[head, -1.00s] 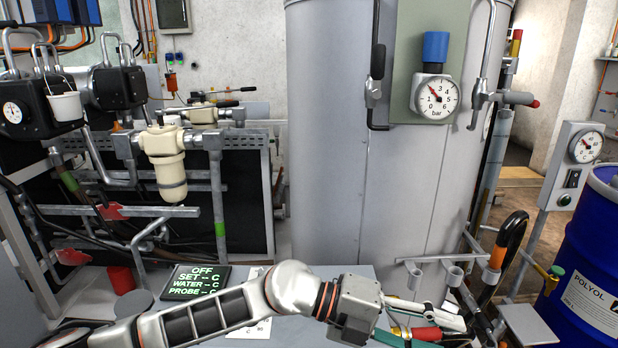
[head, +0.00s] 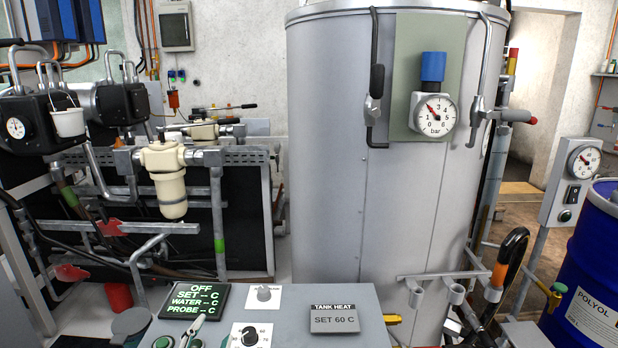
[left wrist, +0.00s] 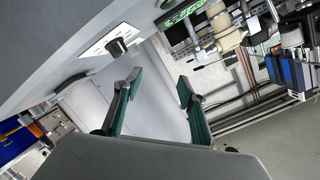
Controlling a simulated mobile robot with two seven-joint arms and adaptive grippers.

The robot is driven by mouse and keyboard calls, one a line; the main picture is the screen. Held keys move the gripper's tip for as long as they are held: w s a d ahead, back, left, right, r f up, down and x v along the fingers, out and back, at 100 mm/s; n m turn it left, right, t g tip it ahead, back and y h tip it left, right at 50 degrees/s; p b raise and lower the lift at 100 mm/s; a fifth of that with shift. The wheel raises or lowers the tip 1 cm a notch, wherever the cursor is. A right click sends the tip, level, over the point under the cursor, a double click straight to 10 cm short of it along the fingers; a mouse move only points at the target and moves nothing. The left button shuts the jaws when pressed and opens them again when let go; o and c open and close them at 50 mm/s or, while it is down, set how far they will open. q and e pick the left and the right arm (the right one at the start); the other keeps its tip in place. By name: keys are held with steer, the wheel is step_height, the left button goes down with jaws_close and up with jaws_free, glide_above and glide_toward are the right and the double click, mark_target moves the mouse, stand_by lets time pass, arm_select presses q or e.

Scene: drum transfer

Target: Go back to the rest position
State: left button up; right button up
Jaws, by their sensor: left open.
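My left gripper (left wrist: 160,86) shows in the left wrist view, with its two green-padded fingers spread wide and nothing between them. It is apart from the grey control panel (head: 285,325), whose edge and black knob (left wrist: 117,47) appear at the upper left of that view. In the head view no gripper can be made out, and the panel top is uncovered. My right gripper is not in view.
A tall grey tank (head: 330,180) with a pressure gauge (head: 433,117) stands behind the panel. Pipes and a cream filter housing (head: 168,185) are at the left. A blue drum (head: 590,290) stands at the right beside a gauge box (head: 570,185).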

arm_select(q)
steer(key=s+a+f+n+g+y, duration=0.15)
steer(key=s+a+f+g, duration=0.25)
steer(key=s+a+f, duration=0.45)
steer(key=s+a+f+g+y, duration=0.3)
steer(key=s+a+f+g, duration=0.25)
steer(key=s+a, duration=0.5)
steer(key=d+f+n+t+h, duration=0.1)
steer(key=d+f+t+h, duration=0.1)
steer(key=d+f, duration=0.5)
steer(key=d+f+n+t+h, duration=0.1)
steer(key=d+f+h, duration=0.4)
steer(key=d, duration=0.6)
step_height(320, 180, down, 2)
steer(key=shift+w+d+t, duration=0.2)
steer(key=shift+w+t, duration=0.15)
steer(key=shift+t, duration=0.4)
steer(key=shift+n+h, duration=0.25)
